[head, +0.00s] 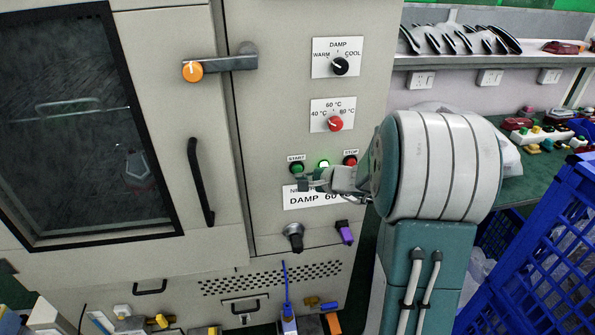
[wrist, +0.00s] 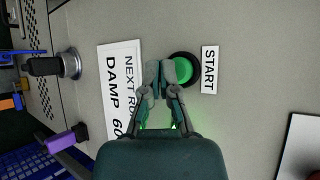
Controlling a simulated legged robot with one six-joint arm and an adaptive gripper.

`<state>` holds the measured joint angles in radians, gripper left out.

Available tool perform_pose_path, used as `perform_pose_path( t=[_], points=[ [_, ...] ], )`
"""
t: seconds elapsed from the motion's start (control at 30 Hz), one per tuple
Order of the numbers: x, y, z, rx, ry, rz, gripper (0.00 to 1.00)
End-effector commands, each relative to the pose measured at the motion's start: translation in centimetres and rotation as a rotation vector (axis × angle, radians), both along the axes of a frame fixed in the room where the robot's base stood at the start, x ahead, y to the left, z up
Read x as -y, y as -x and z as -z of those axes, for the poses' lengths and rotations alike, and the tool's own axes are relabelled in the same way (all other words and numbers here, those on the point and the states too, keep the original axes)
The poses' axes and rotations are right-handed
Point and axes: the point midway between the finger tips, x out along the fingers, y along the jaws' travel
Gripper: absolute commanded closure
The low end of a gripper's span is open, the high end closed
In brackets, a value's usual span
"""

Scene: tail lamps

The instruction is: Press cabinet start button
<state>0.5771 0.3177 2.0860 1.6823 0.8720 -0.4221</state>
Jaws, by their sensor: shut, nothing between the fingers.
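The cabinet (head: 265,180) fills the left and middle of the head view. Its green start button (head: 297,168) sits below a START label (head: 296,158) on the control panel. In the wrist view the start button (wrist: 183,70) is a green disc in a black ring beside the START label (wrist: 209,69). My gripper (head: 306,184) is shut and empty, just below the button in the head view. In the wrist view my gripper's fingertips (wrist: 161,70) overlap the button's left edge. I cannot tell whether they touch it.
A lit green lamp (head: 323,164) and a red stop button (head: 350,160) sit right of start. A DAMP dial (head: 340,66) and red temperature dial (head: 335,123) are above. A black knob (head: 294,237) and purple switch (head: 344,232) are below. Blue crates (head: 535,255) stand at right.

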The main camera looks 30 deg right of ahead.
Motion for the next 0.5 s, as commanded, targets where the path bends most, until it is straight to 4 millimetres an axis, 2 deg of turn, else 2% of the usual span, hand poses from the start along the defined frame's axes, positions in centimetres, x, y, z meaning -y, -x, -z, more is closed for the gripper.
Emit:
perform_pose_path(
  t=[0.17, 0.5],
  points=[
    [-0.1, 0.2, 0.0, 0.0, 0.0, 0.0, 1.0],
    [-0.8, 3.0, -0.1, 0.001, -0.001, 0.001, 1.0]
  ],
)
